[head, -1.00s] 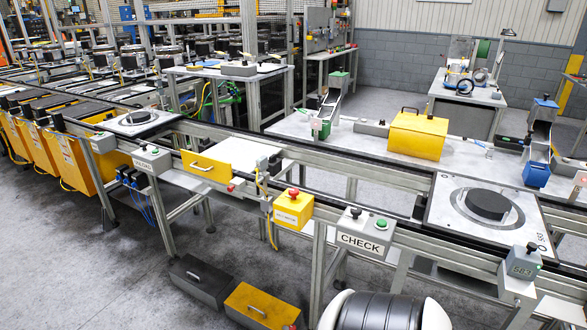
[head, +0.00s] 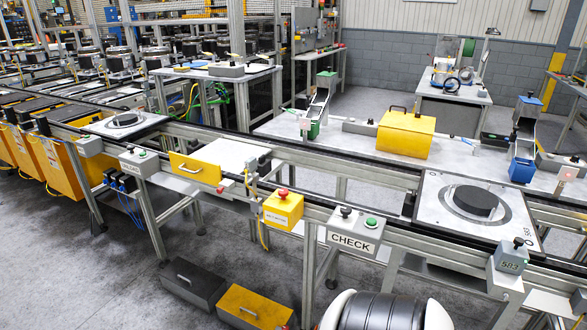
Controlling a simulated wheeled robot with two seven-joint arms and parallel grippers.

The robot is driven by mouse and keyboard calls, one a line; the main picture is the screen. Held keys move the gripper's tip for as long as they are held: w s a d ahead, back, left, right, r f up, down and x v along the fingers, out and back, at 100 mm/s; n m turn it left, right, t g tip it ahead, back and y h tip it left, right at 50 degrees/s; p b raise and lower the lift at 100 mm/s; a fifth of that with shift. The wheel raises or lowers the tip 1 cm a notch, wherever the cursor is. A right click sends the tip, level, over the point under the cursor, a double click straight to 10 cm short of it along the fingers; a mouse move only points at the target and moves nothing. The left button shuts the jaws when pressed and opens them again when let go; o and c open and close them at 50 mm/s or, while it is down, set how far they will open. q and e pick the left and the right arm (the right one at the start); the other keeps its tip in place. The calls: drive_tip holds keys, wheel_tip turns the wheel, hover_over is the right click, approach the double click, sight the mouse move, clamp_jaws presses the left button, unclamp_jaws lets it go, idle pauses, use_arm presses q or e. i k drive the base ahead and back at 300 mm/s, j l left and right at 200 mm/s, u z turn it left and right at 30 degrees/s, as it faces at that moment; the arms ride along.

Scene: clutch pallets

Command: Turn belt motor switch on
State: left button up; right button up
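A yellow control box (head: 283,210) with a red mushroom button (head: 283,192) on top is mounted on the near rail of the conveyor, in the middle of the head view. Its front has a small pale label that is too small to read with certainty, so I cannot be sure it is the belt motor switch. I cannot tell whether the button is pressed or raised. To its right is a grey CHECK box (head: 355,232) with a black knob and a green button. Neither of my grippers is in view.
The conveyor crosses the view, with a pallet (head: 435,205) carrying a black disc (head: 475,200) at right. A yellow drawer (head: 195,170) is at left. Dark and yellow bins (head: 255,304) lie below on the floor. The grey floor at lower left is clear.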

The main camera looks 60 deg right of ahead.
sight(284, 193)
drive_tip(key=z, duration=0.4)
drive_tip(key=j+z, duration=0.15)
drive_tip(key=z, duration=0.25)
drive_tip(key=i+z, duration=0.1)
drive_tip(key=z, duration=0.3)
drive_tip(key=j+z, duration=0.15)
drive_tip(key=z, duration=0.7)
drive_tip(key=k+j+z, duration=0.1)
drive_tip(key=j+z, duration=0.15)
drive_tip(key=j, duration=0.15)
